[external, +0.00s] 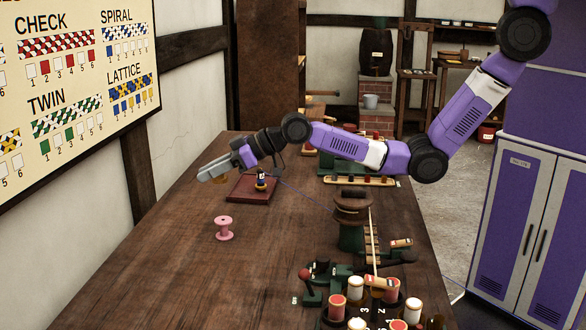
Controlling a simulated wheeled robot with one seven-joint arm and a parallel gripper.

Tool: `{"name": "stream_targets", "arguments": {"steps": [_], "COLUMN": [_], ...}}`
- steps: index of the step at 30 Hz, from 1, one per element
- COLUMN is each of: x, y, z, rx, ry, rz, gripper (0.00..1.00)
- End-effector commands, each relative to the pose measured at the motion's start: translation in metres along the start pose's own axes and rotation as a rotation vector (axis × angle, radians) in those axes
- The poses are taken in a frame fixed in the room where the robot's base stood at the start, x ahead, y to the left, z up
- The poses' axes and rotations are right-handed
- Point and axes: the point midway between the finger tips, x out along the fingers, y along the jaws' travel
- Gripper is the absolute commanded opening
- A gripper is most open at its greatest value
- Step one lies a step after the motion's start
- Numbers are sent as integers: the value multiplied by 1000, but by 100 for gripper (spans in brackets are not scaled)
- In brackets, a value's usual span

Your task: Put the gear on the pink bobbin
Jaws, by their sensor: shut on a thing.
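The pink bobbin (224,228) stands upright on the table, left of its middle. My gripper (208,174) reaches in from the right, pointing left, and is above and behind the bobbin in the picture, apart from it. It is shut on a small brownish-gold piece, which looks like the gear (221,179). The jaws hide most of this piece, so its teeth and hole cannot be made out.
A dark red tray (237,194) with a small dark and yellow item (261,179) lies below my wrist. A green-based capstan (351,236) and several red and white bobbins (337,306) stand to the right. The table (175,285) is clear around the pink bobbin.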

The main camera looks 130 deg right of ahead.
Motion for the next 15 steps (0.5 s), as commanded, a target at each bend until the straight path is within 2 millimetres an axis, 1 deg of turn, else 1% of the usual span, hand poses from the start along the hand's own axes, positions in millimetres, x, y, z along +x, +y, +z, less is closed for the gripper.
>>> {"name": "stream_targets", "arguments": {"steps": [1,3,6,9,13,15], "x": [5,12,21,28,31,34], "y": [0,1,1,0,0,0], "z": [12,27,45,56,64,70], "rx": [0,0,0,-1,-1,-1], "ry": [-4,-5,-3,-1,1,-2], "rz": [0,1,1,0,0,1], "gripper": [0,0,0,0,0,0]}}
